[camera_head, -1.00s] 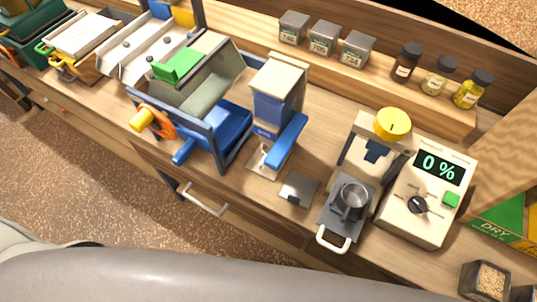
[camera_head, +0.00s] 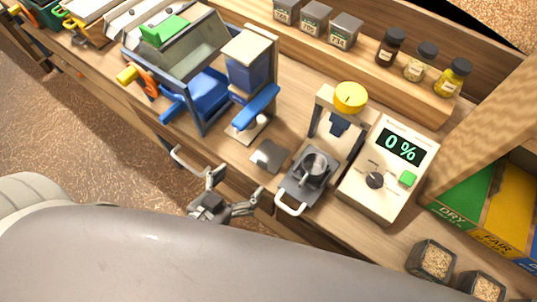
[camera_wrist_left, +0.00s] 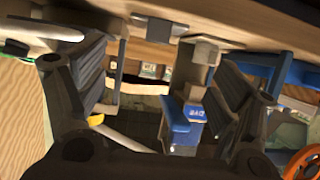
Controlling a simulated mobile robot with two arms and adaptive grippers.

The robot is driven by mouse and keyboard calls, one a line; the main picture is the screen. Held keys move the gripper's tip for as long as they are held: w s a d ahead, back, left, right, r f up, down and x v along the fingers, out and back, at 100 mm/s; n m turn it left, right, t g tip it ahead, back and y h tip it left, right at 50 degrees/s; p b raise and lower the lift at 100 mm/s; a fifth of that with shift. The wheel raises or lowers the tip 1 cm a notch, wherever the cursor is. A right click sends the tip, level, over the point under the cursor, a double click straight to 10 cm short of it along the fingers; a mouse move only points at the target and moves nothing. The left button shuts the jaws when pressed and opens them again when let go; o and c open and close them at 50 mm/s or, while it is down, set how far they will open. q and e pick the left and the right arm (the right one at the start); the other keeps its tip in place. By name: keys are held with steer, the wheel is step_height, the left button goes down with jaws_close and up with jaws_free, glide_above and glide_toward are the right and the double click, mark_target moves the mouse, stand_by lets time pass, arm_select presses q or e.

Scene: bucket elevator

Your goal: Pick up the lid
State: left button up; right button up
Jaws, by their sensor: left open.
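A flat dark grey square plate (camera_head: 268,156), which looks like the lid, lies on the counter near its front edge, between the blue dispenser and the grey cup tray. It seems to show in the left wrist view too (camera_wrist_left: 155,27), near the top, between the fingers. My left gripper (camera_head: 236,187) is open and empty, just in front of the counter's front edge and apart from the plate. Its two fingers stand wide in the left wrist view. My right gripper is not in view.
The blue dispenser (camera_head: 251,75) stands behind the plate. The tray (camera_head: 291,186) with a metal cup (camera_head: 316,167) and the 0% meter (camera_head: 386,165) stand to its right. A drawer handle (camera_head: 188,160) sticks out near my gripper. A little counter around the plate is clear.

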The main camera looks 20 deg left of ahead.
mark_target(261, 164)
arm_select(q)
steer(key=x, duration=0.4)
steer(key=shift+w, duration=0.2)
steer(key=p+x, duration=0.1)
steer(key=x, duration=0.3)
steer(key=shift+d, duration=0.2)
steer(key=shift+w+d+f+p, duration=0.1)
steer(key=shift+w+f+p, duration=0.2)
steer(key=shift+w, duration=0.1)
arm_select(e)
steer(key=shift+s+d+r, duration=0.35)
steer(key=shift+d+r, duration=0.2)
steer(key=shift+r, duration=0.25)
arm_select(q)
steer(key=shift+r, duration=0.1)
steer(key=c, duration=1.3)
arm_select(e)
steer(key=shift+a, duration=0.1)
